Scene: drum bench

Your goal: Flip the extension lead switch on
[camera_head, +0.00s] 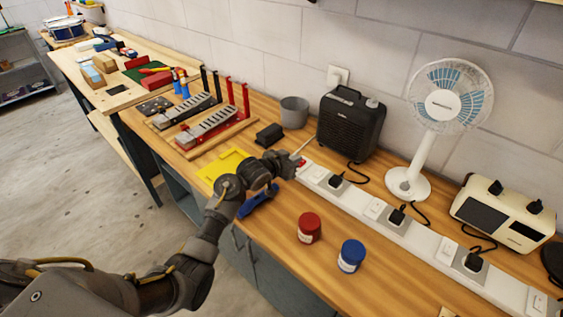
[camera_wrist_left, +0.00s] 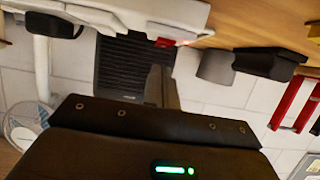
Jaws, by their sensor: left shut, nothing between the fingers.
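The white extension lead (camera_head: 390,235) lies along the bench with several black plugs in it. Its red switch (camera_head: 301,163) is at the lead's left end, beside my left gripper (camera_head: 295,159). In the left wrist view, the picture is upside down, and the red switch (camera_wrist_left: 166,42) shows at the end of the white lead (camera_wrist_left: 130,22). The shut fingers of my left gripper (camera_wrist_left: 161,82) show below it, with nothing between them. I cannot tell whether the fingertips touch the switch or which way it is tipped. My right gripper is not in view.
A black heater (camera_head: 350,122), a white fan (camera_head: 408,184) and a cream toaster (camera_head: 502,214) stand behind the lead. A grey cup (camera_head: 294,112) and a black box (camera_head: 269,134) are near its left end. Red (camera_head: 309,227) and blue (camera_head: 351,256) jars stand in front.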

